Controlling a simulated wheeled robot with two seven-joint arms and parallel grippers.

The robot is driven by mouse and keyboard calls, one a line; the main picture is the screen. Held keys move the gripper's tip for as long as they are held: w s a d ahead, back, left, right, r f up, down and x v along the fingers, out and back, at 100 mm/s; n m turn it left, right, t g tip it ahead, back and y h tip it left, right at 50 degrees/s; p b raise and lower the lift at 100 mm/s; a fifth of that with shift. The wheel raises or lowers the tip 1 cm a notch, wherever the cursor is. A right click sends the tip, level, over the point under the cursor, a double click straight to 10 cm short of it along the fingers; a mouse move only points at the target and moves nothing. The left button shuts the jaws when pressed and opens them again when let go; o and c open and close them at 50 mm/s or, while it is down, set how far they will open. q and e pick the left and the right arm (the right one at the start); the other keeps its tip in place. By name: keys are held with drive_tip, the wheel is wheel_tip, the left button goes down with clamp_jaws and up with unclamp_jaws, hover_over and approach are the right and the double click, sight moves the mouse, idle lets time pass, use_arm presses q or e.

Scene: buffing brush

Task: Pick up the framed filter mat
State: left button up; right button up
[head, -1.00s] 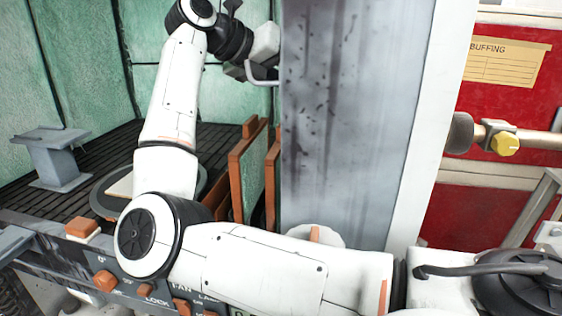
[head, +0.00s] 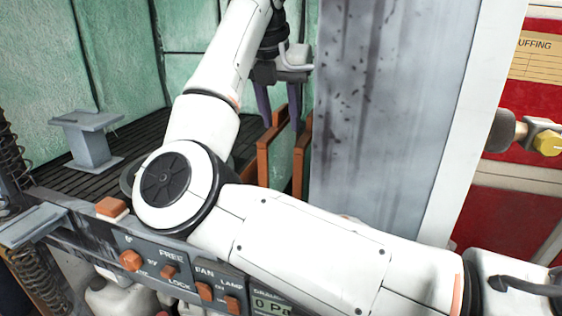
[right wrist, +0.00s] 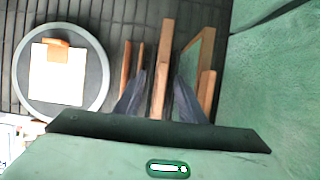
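Upright orange-brown frames stand side by side on the slatted floor of the green booth. In the right wrist view one frame (right wrist: 198,50) shows a greenish panel inside its border. Left of it a brown frame edge (right wrist: 163,60) stands nearly edge-on. I cannot tell for sure which is the filter mat's frame. In the head view a brown frame (head: 263,160) stands beside the grey panel. My right gripper (head: 278,105) is above the frames, pointing down, its dark fingers apart. In the right wrist view my right gripper (right wrist: 160,82) has its fingers on either side of the middle edge, with no visible grip.
A round dark dish (right wrist: 20,75) with a pale rim holds a cream block with an orange piece. A grey pedestal (head: 90,145) stands at the back left. The tall grey panel (head: 385,120) blocks the right. A control panel (head: 150,262) runs along the front.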

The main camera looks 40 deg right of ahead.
drive_tip(key=x, duration=0.3)
drive_tip(key=shift+d+f, duration=0.1)
drive_tip(key=shift+f, duration=0.15)
drive_tip(key=shift+c, duration=0.2)
clamp_jaws()
drive_tip(key=shift+r, duration=0.1)
